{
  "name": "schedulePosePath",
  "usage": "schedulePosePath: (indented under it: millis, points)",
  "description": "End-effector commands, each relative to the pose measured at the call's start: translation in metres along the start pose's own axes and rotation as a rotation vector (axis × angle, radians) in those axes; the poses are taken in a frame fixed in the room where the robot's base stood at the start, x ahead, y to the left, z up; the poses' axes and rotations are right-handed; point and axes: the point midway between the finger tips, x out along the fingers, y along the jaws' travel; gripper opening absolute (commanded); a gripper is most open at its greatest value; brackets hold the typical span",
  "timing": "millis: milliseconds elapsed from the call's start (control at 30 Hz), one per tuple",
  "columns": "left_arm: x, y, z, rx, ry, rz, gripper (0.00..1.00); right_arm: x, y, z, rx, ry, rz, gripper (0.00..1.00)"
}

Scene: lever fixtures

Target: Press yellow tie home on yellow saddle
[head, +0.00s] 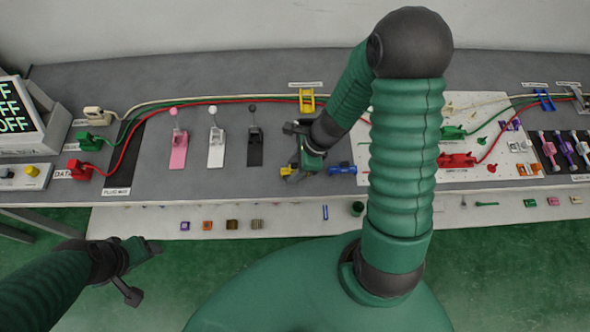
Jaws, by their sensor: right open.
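The yellow saddle (307,104) stands at the back of the grey bench, with the cables running through it. A small yellow piece (286,171), which looks like the yellow tie, is at the front of the bench, right at my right gripper. My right gripper (291,172) is open and low over the bench front, nearer than the saddle and apart from it. The gripper partly hides the yellow piece, and I cannot tell whether they touch. My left gripper (150,249) is off the bench at lower left, far from both; its jaws are too small to read.
A blue piece (342,169) lies just right of my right gripper. Pink (178,150), white (216,149) and black (255,148) lever fixtures stand to the left. A red plug (77,168) and green plug (88,141) sit further left. A white lower shelf (285,222) holds small parts.

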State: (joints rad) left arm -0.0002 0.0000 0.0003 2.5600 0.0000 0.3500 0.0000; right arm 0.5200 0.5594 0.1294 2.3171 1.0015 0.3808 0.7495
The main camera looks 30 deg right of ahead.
Motion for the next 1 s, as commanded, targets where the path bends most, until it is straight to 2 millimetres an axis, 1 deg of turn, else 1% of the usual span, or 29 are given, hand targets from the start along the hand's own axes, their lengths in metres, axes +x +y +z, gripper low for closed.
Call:
schedulePosePath:
  millis: [133, 167, 400, 500, 867, 1000]
  points:
    - [-0.0007, -0.0002, -0.0002, -0.001, 0.000, 0.000, 0.66, -0.0013, -0.0010, -0.0014, 0.000, -0.002, 0.000, 0.45]
    - [-0.0007, -0.0002, -0.0002, -0.001, 0.000, 0.000, 0.66, -0.0013, -0.0011, -0.0017, 0.001, -0.002, 0.000, 0.43]
    - [-0.0007, -0.0001, -0.0002, 0.000, 0.000, 0.000, 0.66, -0.0012, -0.0018, -0.0022, 0.001, -0.002, 0.000, 0.11]
    - [-0.0006, -0.0001, -0.0002, 0.000, 0.000, 0.000, 0.66, -0.0012, -0.0017, -0.0021, 0.001, -0.001, 0.000, 0.00]
    - [-0.0008, -0.0002, -0.0002, -0.001, 0.000, 0.000, 0.66, -0.0016, -0.0017, -0.0020, 0.001, -0.001, 0.000, 0.00]
    - [-0.0041, -0.0001, -0.0010, 0.000, 0.000, 0.000, 0.66, -0.0085, -0.0021, 0.0010, 0.001, -0.001, -0.002, 0.00]
